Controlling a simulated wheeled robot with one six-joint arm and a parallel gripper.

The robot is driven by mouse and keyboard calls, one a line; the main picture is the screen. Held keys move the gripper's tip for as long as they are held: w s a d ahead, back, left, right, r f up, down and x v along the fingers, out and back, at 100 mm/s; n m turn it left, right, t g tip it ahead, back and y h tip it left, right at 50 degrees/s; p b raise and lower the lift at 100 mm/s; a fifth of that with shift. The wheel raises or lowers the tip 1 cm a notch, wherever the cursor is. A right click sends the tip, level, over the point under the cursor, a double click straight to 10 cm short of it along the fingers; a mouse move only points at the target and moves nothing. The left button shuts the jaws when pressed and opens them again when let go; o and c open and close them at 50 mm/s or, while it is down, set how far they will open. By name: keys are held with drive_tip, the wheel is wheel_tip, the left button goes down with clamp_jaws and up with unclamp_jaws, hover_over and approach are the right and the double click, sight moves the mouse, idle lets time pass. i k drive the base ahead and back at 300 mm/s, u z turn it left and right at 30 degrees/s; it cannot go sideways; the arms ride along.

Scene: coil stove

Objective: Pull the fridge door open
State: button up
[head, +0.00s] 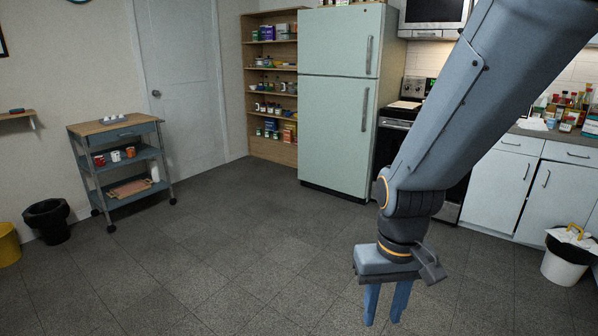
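The fridge (335,136) is pale green and stands at the back, right of the middle in the head view. It has a small upper door (337,42) and a tall lower door, both shut. A vertical handle (369,55) sits at the right edge of the upper door, and another handle (364,110) on the lower door. My gripper (386,322) points down above the floor, well in front of the fridge and apart from it. Its two blue fingers show a gap between them, with nothing in it.
A shelf unit (272,150) with goods stands left of the fridge. A black stove (390,142) stands to its right, partly behind my arm. A blue cart (112,127) and a black bin (47,221) are at left. The tiled floor (225,240) before the fridge is clear.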

sight(336, 115)
drive_tip(key=z, duration=0.2)
drive_tip(key=i, duration=2.2)
drive_tip(key=z, duration=0.15)
drive_tip(key=i, duration=2.85)
drive_tip(key=u, duration=0.1)
